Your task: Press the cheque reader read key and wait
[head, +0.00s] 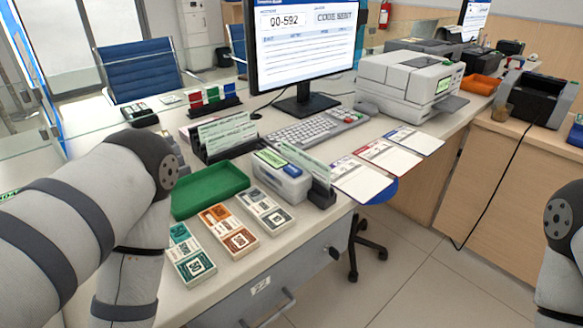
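The cheque reader (281,181) is a small white unit near the front edge of the counter. A green display (271,158) and a blue key (292,170) show on its top; any lettering is too small to read. A pale green cheque (303,163) stands upright along its right side, with its front end at a dark holder (321,194). My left arm comes in at the left, bends beside the green tray and runs down out of the picture. My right arm shows only at the right edge. Neither gripper is in view.
A green tray (208,189) and several banknote bundles (229,231) lie left of the reader. Behind stand a cheque rack (225,139), a keyboard (309,127), a monitor (304,45) and a printer (410,84). Forms (360,180) lie to the right.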

